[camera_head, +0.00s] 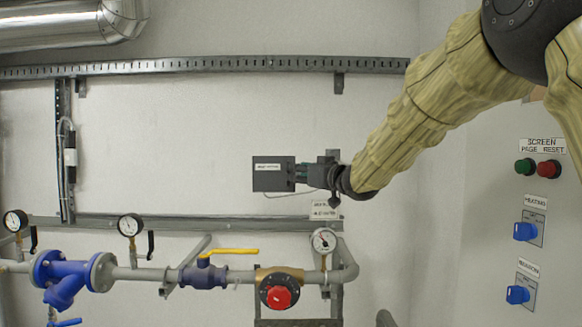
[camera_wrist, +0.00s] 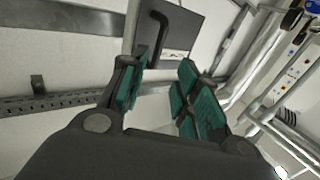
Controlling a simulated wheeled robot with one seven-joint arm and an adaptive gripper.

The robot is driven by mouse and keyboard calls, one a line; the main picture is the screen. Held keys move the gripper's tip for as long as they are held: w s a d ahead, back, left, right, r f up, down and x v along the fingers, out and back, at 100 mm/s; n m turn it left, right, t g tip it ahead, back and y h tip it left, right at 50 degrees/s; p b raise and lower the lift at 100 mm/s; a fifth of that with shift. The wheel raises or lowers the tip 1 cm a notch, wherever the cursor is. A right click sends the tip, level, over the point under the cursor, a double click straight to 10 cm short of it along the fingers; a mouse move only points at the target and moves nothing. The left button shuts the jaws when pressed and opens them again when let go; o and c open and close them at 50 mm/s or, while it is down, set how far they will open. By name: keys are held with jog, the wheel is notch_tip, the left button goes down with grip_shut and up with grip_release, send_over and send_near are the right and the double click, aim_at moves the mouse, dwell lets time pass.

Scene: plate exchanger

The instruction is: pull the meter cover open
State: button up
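The meter cover (camera_head: 272,174) is a dark grey box front with a small white label, on the white wall left of my gripper (camera_head: 308,174). In the wrist view the cover (camera_wrist: 184,30) is a dark panel at the top, with a black bar handle (camera_wrist: 158,32) on it. My gripper (camera_wrist: 165,74) is open, its green-padded fingers apart. The handle's lower end lies close to the left finger, near the fingertips. I cannot tell whether they touch. In the head view the handle is hidden by my gripper or too small to make out.
Below runs a pipe with a blue valve (camera_head: 204,274) with yellow lever, a red knob (camera_head: 279,297) and several gauges. A perforated rail (camera_head: 200,66) crosses the wall above. A control panel (camera_head: 520,230) stands at right.

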aim_at(289, 172)
jog(key=w, duration=0.1)
jog(key=w+a+p, duration=0.1)
jog(key=w, duration=0.1)
jog(key=w+f, duration=0.1)
jog(key=w, duration=0.1)
jog(key=shift+a+p, duration=0.3)
jog(key=shift+a, duration=0.05)
jog(key=shift+w+a+p, duration=0.3)
jog(key=shift+a, duration=0.15)
jog(key=shift+s+r, duration=0.2)
jog(key=c, duration=0.3)
jog(key=shift+s+r, duration=0.1)
jog(key=shift+s, duration=0.05)
jog(key=c, duration=0.4)
grip_shut()
